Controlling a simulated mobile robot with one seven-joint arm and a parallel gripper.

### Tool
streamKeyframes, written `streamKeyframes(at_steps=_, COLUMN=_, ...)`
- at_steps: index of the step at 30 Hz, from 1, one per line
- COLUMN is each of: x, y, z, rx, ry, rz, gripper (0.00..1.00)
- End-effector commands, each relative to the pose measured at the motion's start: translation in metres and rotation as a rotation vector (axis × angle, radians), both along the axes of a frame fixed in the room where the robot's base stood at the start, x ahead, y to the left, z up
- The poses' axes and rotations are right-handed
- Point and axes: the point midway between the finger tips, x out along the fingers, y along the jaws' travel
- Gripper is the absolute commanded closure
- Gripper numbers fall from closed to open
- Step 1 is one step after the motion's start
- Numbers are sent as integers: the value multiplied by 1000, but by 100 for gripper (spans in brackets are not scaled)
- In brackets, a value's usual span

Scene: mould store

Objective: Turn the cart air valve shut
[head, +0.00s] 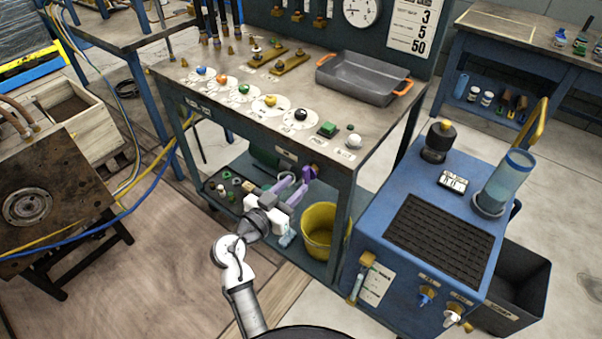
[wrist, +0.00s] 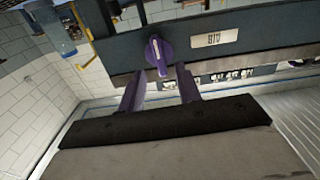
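A purple valve handle (head: 308,173) sits on a brass fitting at the front rail of the steel-topped bench cart (head: 336,190). In the wrist view the purple handle (wrist: 158,55) stands nearly upright, across the dark rail. The label plate (wrist: 222,39) beside it appears to read AIR upside down. My gripper (head: 290,186) is in front of the handle, its two lilac fingers apart. In the wrist view my gripper (wrist: 161,76) is open, with the handle at the gap just beyond the fingertips. I cannot tell whether either finger touches it.
A yellow bucket (head: 318,230) stands on the lower shelf below my gripper. A blue cart (head: 400,228) with its own small valves is close on the right. A grey tray (head: 361,80) and coloured knobs are on the bench top. Hoses and a mould block (head: 45,190) are at left.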

Motion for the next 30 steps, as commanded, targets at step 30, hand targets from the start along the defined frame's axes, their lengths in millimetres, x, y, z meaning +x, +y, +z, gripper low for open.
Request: streamKeyframes(at_steps=30, x=34, y=-25, z=0, rx=-1, ry=1, rz=1, gripper=100)
